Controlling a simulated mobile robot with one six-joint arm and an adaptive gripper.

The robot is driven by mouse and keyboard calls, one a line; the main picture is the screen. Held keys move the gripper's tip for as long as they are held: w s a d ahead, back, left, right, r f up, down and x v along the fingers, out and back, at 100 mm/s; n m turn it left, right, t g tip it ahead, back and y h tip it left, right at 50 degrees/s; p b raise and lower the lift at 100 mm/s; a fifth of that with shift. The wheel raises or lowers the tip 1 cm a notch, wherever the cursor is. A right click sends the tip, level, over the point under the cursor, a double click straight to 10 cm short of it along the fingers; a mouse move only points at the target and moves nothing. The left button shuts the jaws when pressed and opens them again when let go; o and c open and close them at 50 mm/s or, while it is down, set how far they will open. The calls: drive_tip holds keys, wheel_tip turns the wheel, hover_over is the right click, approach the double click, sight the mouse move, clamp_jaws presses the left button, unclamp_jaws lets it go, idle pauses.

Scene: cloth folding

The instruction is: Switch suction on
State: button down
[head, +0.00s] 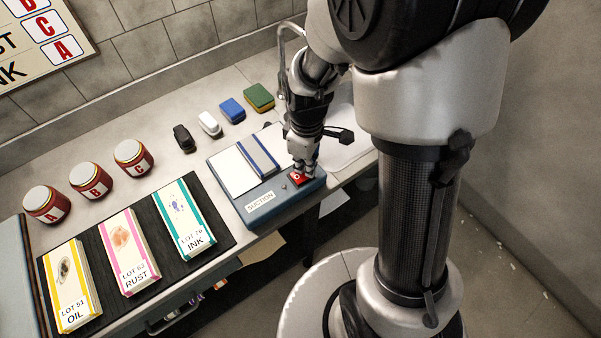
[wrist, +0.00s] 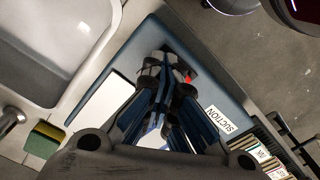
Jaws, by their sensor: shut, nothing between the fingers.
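The blue suction box (head: 232,198) stands on the counter with a white "SUCTION" label on its front. A red switch (head: 298,178) with a white mark sits at the box's right end. My gripper (head: 302,166) is shut and empty, pointing down right over the red switch. I cannot tell whether it touches the switch. In the wrist view the shut fingers (wrist: 165,65) cover most of the red switch (wrist: 188,78), and only a bit of red shows beside them. The box (wrist: 225,103) and its label show there too. A white pad with a dark blue stripe lies on top of the box.
A black mat (head: 216,235) holds three cloth stacks labelled OIL, RUST and INK. Three red jars (head: 133,156) marked A, B and C stand behind. A black item, white item, blue block and green-yellow sponge (head: 259,97) line the back. A sink (head: 342,125) lies at right.

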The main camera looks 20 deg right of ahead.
drive_tip(key=shift+r+p, duration=2.95)
drive_tip(key=shift+r, duration=0.55)
drive_tip(key=s+r+m+t, duration=0.2)
drive_tip(key=s+r+m, duration=0.2)
drive_tip(key=s+r, duration=0.3)
drive_tip(key=s+r+m+t, duration=0.2)
drive_tip(key=s+r+m, duration=0.3)
drive_tip(key=s+r, duration=0.3)
wheel_tip(320, 180, up, 5)
drive_tip(key=shift+f+m+t, duration=0.15)
drive_tip(key=shift+m+t, duration=0.15)
drive_tip(key=shift+w, duration=0.1)
